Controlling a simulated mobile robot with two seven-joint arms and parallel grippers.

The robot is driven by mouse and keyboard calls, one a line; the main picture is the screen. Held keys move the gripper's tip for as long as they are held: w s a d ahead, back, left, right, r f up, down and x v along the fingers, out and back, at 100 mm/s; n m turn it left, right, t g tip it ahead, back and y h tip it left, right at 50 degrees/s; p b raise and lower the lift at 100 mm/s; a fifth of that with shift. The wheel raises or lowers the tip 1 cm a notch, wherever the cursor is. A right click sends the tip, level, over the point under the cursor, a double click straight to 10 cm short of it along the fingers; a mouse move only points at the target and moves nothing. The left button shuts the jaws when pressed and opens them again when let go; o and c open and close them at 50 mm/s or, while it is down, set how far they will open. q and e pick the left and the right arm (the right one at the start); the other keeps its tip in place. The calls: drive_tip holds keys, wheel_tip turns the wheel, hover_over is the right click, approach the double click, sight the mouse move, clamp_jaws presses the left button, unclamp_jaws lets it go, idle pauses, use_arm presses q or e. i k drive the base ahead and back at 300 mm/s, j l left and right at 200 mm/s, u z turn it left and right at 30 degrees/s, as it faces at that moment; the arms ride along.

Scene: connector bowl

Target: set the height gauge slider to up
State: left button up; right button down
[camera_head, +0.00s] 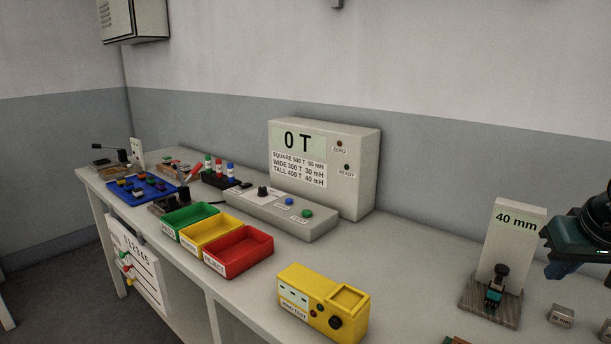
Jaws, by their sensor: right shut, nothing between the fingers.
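The height gauge (511,245) stands at the right of the table. It is a pale upright plate reading "40 mm" on a grey-brown base. A dark, knob-like part (502,270), perhaps the slider, sits low in front of the plate. A small teal and black piece (494,294) is just below it on the base. My right gripper (562,269) is at the right edge, partly cut off by the frame. It is shut and empty, to the right of the gauge plate and apart from the knob. My left gripper is not in view.
A small block (562,315) lies right of the gauge base. A yellow tester box (323,303) stands to the left. Green, yellow and red bins (239,252), a console (280,212) and a display box (358,180) are farther left. Bare tabletop (420,270) lies between tester and gauge.

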sight(502, 270)
drive_tip(key=k+j, duration=0.15)
drive_tip(key=k, duration=0.35)
drive_tip(key=k+j, duration=0.1)
drive_tip(key=k, duration=0.4)
